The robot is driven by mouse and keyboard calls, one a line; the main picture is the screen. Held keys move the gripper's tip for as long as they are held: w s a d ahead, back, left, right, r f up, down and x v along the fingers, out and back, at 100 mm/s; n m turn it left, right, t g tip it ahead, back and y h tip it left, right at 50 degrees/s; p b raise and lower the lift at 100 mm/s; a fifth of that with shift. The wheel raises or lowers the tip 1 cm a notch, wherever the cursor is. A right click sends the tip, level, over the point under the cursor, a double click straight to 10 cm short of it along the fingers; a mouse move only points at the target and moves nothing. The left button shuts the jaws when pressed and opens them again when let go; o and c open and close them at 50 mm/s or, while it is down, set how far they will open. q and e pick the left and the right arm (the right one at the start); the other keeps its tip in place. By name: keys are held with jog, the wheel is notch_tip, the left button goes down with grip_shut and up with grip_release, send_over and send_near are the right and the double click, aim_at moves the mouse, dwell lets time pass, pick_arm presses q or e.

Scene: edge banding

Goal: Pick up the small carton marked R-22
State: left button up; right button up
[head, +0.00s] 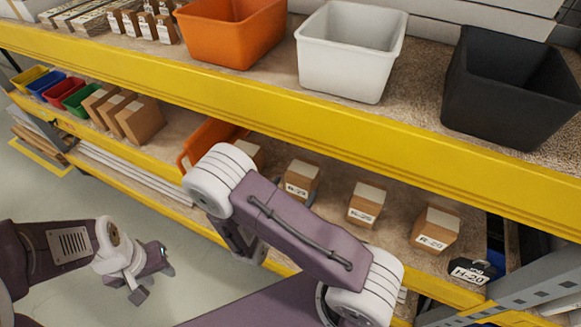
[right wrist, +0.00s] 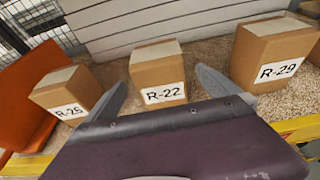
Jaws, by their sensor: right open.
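The small carton R-22 (right wrist: 158,72) is a brown box with a pale tape strip on top and a white label. It stands upright on the lower shelf, and it also shows in the head view (head: 301,174). My right gripper (right wrist: 160,82) is open, with one grey finger to each side of this carton and a visible gap to each side. Nothing is held in it. In the head view my right arm largely hides this gripper. My left gripper (head: 150,277) hangs low over the floor at the left, away from the shelf; its finger opening is too small to judge.
Similar cartons flank it: one reading about R-26 (right wrist: 70,92) on the left and R-29 (right wrist: 274,55) on the right. An orange bin (right wrist: 38,92) stands further left. Above runs the upper shelf's yellow beam (head: 300,115). A dark H-20 box (head: 472,271) lies far right.

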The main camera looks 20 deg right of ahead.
aim_at(298, 183)
jog(key=shift+s+d, duration=0.15)
jog(key=x, duration=0.3)
jog(key=shift+w+f+p, duration=0.1)
jog(key=shift+w+p, duration=0.1)
jog(key=shift+p, duration=0.1)
jog(key=shift+w+d+f, duration=0.1)
jog(key=shift+w+d, duration=0.35)
jog(key=shift+d, duration=0.05)
jog(key=p+x, duration=0.1)
jog(key=x, duration=0.2)
jog(key=shift+w+d+f, duration=0.1)
jog(key=shift+w+d, duration=0.15)
jog(key=shift+w+d+f, duration=0.15)
jog(key=shift+w, duration=0.1)
jog(key=shift+s, duration=0.15)
jog(key=c, duration=1.7)
pick_arm(q)
notch_tip(298, 183, up, 2)
jog(key=shift+s, duration=0.15)
pick_arm(e)
notch_tip(298, 183, up, 10)
jog(key=shift+r, duration=0.1)
